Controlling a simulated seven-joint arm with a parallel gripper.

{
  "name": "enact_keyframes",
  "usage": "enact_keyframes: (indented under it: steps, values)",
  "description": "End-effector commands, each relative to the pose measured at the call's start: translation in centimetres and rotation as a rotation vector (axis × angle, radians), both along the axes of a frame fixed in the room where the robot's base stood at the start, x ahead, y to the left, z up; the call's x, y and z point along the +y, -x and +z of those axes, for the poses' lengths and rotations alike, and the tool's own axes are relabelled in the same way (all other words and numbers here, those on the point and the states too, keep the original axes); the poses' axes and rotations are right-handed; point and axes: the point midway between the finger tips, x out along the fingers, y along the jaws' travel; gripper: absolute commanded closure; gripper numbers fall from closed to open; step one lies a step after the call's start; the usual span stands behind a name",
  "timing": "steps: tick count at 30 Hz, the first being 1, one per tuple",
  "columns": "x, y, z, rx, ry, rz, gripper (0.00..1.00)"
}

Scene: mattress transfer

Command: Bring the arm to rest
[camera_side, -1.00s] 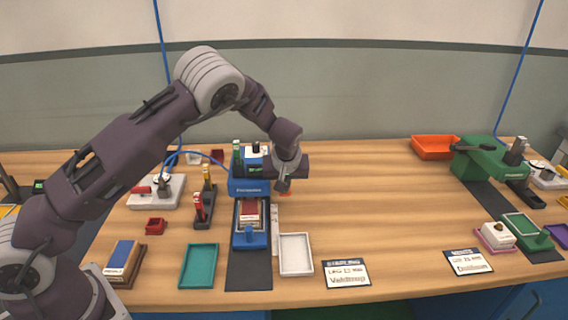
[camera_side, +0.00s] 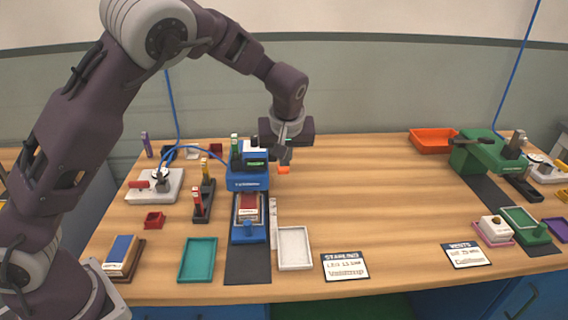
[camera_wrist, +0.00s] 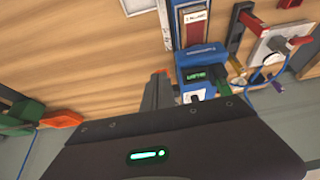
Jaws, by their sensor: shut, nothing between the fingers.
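My gripper (camera_side: 286,158) is shut and empty. In the side view it hangs above the table just right of the blue machine (camera_side: 247,180), near a small orange piece (camera_side: 284,170). I cannot tell whether it touches that piece. My gripper's fingers also show in the wrist view (camera_wrist: 157,92), beside the blue machine (camera_wrist: 203,66) with its lit green display. My arm reaches in from the left with the elbow raised high.
White tray (camera_side: 294,262), teal tray (camera_side: 188,274) and two lettered cards stand at the front. A green machine (camera_side: 480,150) and orange tray (camera_side: 418,140) are at the right. The wooden table (camera_side: 380,190) is clear between them.

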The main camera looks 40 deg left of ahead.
Motion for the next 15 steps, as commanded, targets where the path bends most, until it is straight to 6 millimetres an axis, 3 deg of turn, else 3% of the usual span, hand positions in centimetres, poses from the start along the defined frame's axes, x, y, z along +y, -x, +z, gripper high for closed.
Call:
enact_keyframes:
  steps: [11, 14, 15]
  values:
    - [-0.1, 0.3, 0.4, 0.001, 0.005, -0.001, 1.00]
    - [0.2, 2.2, 2.4, 0.015, 0.062, -0.021, 1.00]
    - [0.3, 3.8, 4.0, 0.025, 0.105, -0.045, 1.00]
